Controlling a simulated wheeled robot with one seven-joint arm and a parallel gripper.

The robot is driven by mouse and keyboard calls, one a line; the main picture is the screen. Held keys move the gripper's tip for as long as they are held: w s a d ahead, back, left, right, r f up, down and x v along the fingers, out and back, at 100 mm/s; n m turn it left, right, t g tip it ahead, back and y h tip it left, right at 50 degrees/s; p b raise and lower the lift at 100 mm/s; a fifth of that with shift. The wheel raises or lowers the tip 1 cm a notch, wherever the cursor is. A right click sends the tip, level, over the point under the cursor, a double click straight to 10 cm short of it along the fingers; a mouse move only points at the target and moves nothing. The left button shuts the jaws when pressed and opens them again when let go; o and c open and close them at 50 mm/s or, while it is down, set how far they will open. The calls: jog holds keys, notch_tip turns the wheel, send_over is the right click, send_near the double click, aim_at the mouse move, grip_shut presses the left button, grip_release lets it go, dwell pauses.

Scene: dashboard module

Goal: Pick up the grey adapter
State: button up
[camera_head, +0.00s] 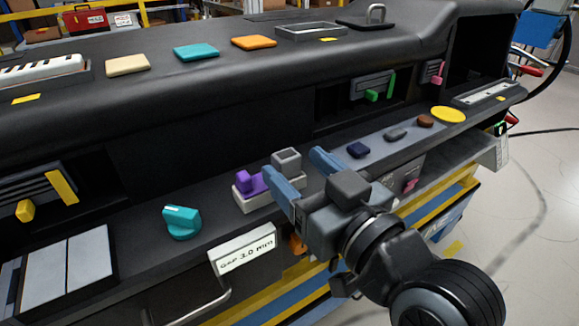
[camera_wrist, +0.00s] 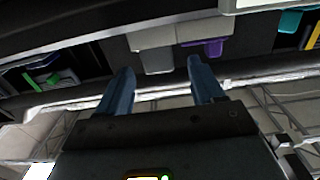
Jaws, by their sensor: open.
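The grey adapter (camera_head: 287,160) is a small block with a square recessed top. It sits upright on a light base on the dashboard ledge, just right of a purple block (camera_head: 250,183). My gripper (camera_head: 297,163) is open, its two blue fingers pointing toward the adapter from the front. In the wrist view the adapter (camera_wrist: 157,61) appears beyond and between the fingertips of my gripper (camera_wrist: 160,67), and the purple block (camera_wrist: 204,47) is to the right, near one fingertip. I cannot tell whether either finger touches anything.
A teal knob (camera_head: 182,221) stands left on the ledge. A white label plate (camera_head: 243,249) hangs on the ledge's front edge. A dark blue piece (camera_head: 358,150), a grey piece (camera_head: 395,134) and a brown piece (camera_head: 425,121) lie right of my gripper. The dashboard (camera_head: 200,80) overhangs behind.

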jog(key=p+x, duration=0.1)
jog(key=x, duration=0.5)
jog(key=shift+r, duration=0.15)
jog(key=shift+c, duration=0.2)
jog(key=c, duration=1)
jog(key=shift+r, duration=0.1)
